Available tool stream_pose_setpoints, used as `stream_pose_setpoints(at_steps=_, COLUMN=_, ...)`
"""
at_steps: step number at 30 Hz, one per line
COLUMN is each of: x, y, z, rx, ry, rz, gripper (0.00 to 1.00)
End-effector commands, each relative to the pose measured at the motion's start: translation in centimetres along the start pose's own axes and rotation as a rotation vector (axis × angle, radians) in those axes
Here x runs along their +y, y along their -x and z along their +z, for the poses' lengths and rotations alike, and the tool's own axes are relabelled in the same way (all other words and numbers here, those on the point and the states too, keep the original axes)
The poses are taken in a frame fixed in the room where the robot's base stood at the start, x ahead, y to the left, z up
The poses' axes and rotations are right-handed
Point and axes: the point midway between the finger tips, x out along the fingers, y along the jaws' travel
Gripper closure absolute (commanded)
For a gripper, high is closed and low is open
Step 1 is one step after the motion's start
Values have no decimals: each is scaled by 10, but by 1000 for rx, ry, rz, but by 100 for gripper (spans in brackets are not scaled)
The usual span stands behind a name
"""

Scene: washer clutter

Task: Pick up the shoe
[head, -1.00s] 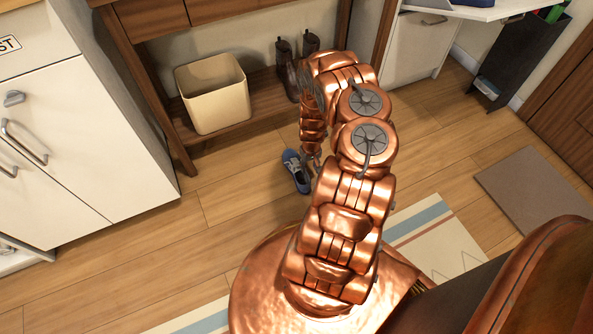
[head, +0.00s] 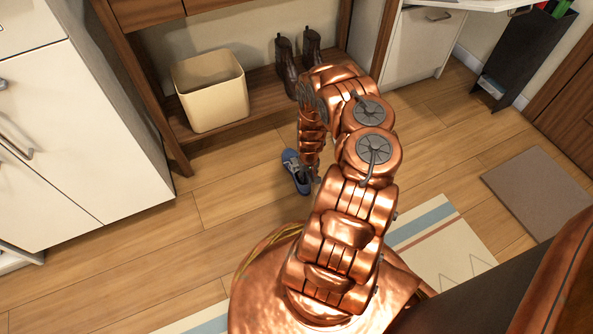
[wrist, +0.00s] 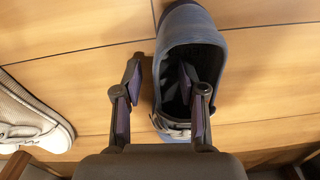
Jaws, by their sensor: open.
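A blue-grey shoe (head: 293,170) with a dark opening lies on the wood floor in front of the shelf. In the wrist view the shoe (wrist: 203,42) fills the upper middle. My gripper (wrist: 161,78) is open around the shoe's left side wall. Its left finger is outside the shoe and its right finger is over or inside the opening; how deep I cannot tell. In the head view my arm hides part of the gripper and the floor beside the shoe.
A pale shoe (wrist: 28,118) lies at the left of the wrist view, apart from the gripper. A wooden shelf (head: 262,92) holds a beige bin (head: 212,100) and dark boots (head: 287,65). White cabinets (head: 75,140) stand at left. Floor between cabinets and shoe is clear.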

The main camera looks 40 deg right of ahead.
Motion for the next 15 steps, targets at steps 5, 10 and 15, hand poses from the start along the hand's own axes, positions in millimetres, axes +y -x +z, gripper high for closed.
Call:
stream_pose_setpoints(at_steps=5, x=0, y=1, z=0, rx=0, ry=0, rz=0, gripper=67)
stream_pose_setpoints(at_steps=10, x=0, y=1, z=0, rx=0, ry=0, rz=0, gripper=85)
stream_pose_setpoints(at_steps=15, x=0, y=1, z=0, rx=0, ry=0, rz=0, gripper=100)
